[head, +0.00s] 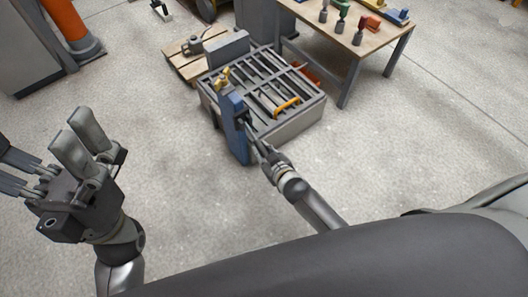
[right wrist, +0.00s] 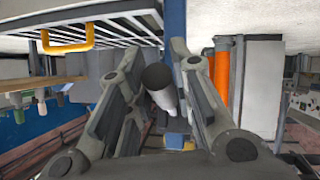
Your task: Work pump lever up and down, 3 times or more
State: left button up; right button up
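The blue pump post (head: 236,128) stands upright at the near left corner of a grey slatted mould bed, with brass-coloured fittings at its top. The pump lever shows in the right wrist view as a grey round bar (right wrist: 160,88), its end towards the camera, between the two fingers of my right gripper (right wrist: 163,62). The fingers close in on both sides of the bar. In the head view my right gripper (head: 256,141) is beside the post, and it hides most of the lever. My left gripper (head: 80,138) is open and empty over bare floor at the left.
The slatted mould bed (head: 300,122) holds loose bars and an orange handle (head: 287,106). A wooden table (head: 345,38) with coloured tools stands at the back right. A pallet (head: 188,66) lies behind the bed. An orange column (head: 68,22) is at far left. The near floor is clear.

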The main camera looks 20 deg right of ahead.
jog(key=o, duration=0.4)
jog(key=v, duration=1.2)
jog(key=shift+f, duration=0.1)
dwell(0.5)
